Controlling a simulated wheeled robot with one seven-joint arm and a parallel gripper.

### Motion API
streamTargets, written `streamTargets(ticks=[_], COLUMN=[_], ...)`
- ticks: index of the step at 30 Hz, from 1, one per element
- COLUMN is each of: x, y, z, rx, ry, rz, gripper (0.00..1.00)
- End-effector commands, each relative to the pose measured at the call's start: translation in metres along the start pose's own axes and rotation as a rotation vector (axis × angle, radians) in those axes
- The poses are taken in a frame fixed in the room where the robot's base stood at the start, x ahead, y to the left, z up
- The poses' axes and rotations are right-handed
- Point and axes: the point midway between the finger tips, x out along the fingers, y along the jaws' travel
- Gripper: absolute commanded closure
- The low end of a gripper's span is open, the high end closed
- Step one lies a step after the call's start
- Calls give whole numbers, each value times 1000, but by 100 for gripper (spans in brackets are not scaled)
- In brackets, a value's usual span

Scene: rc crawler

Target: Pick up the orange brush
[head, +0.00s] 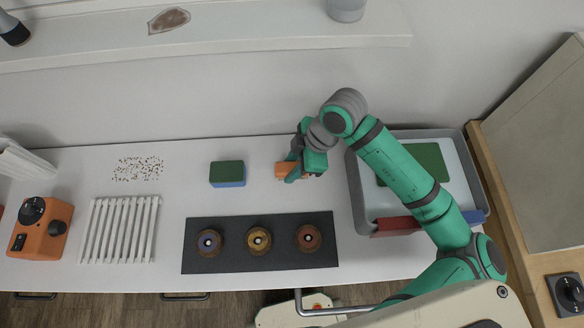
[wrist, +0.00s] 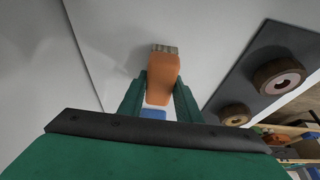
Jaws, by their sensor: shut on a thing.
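The orange brush (head: 283,170) is at the middle of the white table in the head view, near its back. In the wrist view the orange brush (wrist: 163,75) shows an orange body and a pale bristle end pointing away from my gripper. My gripper (head: 297,173) is shut on the brush; in the wrist view its two green fingers (wrist: 160,92) sit on either side of it. I cannot tell whether the brush touches the table.
A green and blue sponge (head: 227,174) lies left of the brush. A dark mat (head: 217,252) with three round pieces lies in front. A grey tray (head: 357,195) with a green item stands at right, partly behind my arm. A white rack (head: 120,229) and orange device (head: 40,228) stand at left.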

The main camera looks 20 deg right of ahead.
Motion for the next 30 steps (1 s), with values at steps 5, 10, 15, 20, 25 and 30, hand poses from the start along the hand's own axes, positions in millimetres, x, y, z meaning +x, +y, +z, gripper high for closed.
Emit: streamTargets(ticks=[5,10,15,20,25,30], x=[0,-4,-15,-39,-79,-112], y=[0,0,1,-4,-25,-49], z=[-1,-2,-7,-10,-3,10], rx=[-2,-3,-5,-3,1,6], ry=[0,-2,-3,-6,-8,-6], rz=[-1,0,1,4,5,4], gripper=[92,92,92,92,92,92])
